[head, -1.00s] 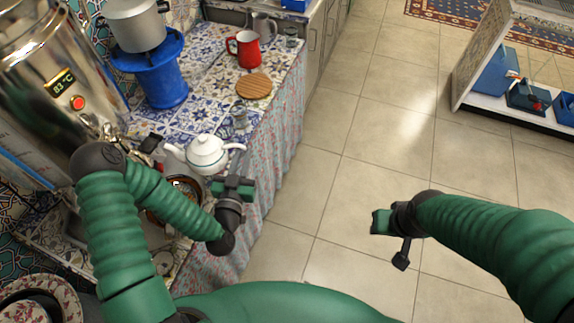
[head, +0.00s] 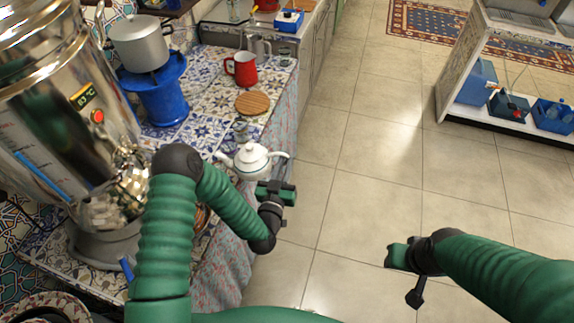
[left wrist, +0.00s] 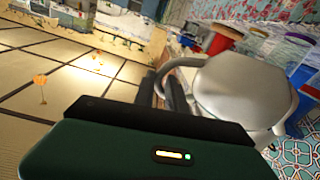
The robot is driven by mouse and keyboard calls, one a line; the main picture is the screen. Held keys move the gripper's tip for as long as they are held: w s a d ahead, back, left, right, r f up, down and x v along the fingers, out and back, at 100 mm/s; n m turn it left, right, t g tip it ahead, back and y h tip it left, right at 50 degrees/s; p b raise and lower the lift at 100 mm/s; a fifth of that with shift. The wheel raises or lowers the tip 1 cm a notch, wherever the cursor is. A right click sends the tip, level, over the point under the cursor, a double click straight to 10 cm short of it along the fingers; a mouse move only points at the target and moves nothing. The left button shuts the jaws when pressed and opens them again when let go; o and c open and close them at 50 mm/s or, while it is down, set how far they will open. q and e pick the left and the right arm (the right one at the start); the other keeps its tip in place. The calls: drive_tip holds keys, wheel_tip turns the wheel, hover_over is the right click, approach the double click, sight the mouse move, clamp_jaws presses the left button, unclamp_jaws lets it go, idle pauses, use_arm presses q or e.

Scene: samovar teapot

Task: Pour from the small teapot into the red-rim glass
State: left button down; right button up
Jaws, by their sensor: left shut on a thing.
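The small white teapot (head: 252,161) with a dark band is at the counter's front edge in the head view. My left gripper (head: 272,188) is just in front of it. In the left wrist view the pale teapot body (left wrist: 245,88) fills the right side, and its looped handle (left wrist: 172,72) is between my left fingers (left wrist: 165,95), which are shut on it. A small clear glass (head: 241,130) stands behind the teapot; I cannot make out its rim colour. My right gripper (head: 400,256) is over the floor, away from the counter; its jaw opening is unclear.
A wooden round board (head: 252,102), a red mug (head: 241,69) and another glass (head: 284,56) are farther back. A large metal samovar (head: 60,110) and a pot (head: 140,42) on a blue stand (head: 155,90) are at left.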

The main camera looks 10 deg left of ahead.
use_arm(q)
drive_tip(key=shift+f, duration=0.1)
drive_tip(key=shift+w+n, duration=0.1)
drive_tip(key=shift+n, duration=0.2)
drive_tip(key=shift+d+r+n, duration=0.1)
drive_tip(key=shift+r+n, duration=0.4)
drive_tip(key=shift+r, duration=0.15)
use_arm(e)
drive_tip(key=shift+d, duration=0.1)
use_arm(q)
drive_tip(key=shift+d+r+p, duration=0.2)
drive_tip(key=shift+r+p, duration=0.1)
drive_tip(key=shift+r, duration=0.05)
use_arm(e)
drive_tip(key=shift+d+r, duration=0.2)
drive_tip(key=shift+d, duration=0.05)
use_arm(q)
drive_tip(key=shift+a+r+n, duration=0.2)
drive_tip(key=shift+r+n, duration=0.15)
drive_tip(key=shift+n, duration=0.05)
use_arm(e)
drive_tip(key=shift+a+r, duration=0.15)
drive_tip(key=shift+r, duration=0.05)
